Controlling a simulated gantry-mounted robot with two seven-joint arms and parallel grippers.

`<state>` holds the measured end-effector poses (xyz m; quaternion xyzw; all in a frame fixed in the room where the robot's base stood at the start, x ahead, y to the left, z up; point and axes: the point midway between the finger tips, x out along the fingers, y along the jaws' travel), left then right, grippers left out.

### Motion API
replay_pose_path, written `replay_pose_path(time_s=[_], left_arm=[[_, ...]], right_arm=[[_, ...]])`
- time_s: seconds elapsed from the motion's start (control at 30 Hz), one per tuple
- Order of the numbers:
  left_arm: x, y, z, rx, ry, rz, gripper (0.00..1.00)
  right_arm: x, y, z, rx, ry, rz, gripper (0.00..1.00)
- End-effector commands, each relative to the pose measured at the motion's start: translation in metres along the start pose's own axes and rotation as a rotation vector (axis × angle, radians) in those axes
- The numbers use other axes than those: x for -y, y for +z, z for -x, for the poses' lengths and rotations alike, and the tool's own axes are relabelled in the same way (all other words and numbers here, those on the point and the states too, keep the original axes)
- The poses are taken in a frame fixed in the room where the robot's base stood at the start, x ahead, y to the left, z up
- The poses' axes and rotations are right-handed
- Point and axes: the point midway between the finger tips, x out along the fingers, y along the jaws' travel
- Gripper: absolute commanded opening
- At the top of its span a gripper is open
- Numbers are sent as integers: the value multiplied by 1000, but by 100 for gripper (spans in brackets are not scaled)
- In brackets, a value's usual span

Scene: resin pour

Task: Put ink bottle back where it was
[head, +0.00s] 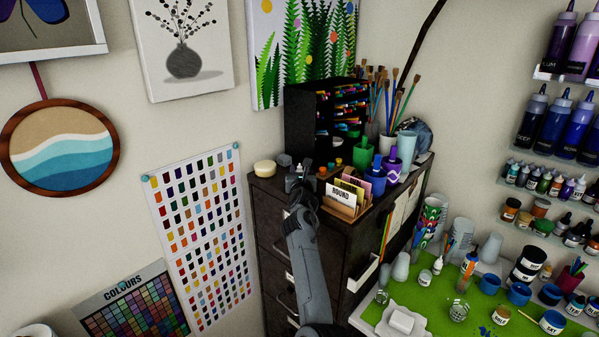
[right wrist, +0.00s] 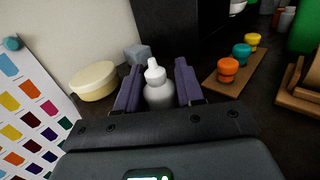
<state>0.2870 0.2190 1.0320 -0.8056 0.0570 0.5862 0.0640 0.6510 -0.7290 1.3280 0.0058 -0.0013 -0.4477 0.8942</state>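A small white bottle (right wrist: 159,94) with a nozzle top stands upright between the two dark fingers of my right gripper (right wrist: 159,72) in the right wrist view. The fingers flank its body closely on both sides, and I see no clear gap at their tips. In the head view my right gripper (head: 299,172) is at the front left of the dark cabinet's top (head: 266,184). The bottle is hard to make out there. Whether its base touches the cabinet top is hidden. My left gripper is not in view.
A cream round tub (right wrist: 93,80) and a grey cube (right wrist: 137,54) sit left of and behind the bottle. Small orange, teal and yellow-capped jars (right wrist: 228,68) stand to the right. A card holder (head: 345,197) and a black marker rack (head: 312,125) crowd the cabinet top.

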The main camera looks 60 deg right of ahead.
Motion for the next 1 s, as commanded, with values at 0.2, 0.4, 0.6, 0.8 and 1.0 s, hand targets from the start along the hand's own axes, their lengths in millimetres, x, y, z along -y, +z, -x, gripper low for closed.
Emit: replay_pose_path(time_s=[0.2, 0.4, 0.6, 0.8, 1.0], left_arm=[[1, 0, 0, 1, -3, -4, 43], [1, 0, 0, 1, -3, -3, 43], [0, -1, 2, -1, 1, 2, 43], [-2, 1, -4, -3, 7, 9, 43], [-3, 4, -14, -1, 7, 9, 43]], right_arm=[[0, 0, 0, -1, 0, 0, 62], [0, 0, 0, -1, 0, 0, 62], [-1, 1, 3, 0, 1, 0, 62], [-1, 0, 24, 1, 1, -2, 62], [-1, 0, 57, 1, 0, -3, 62]])
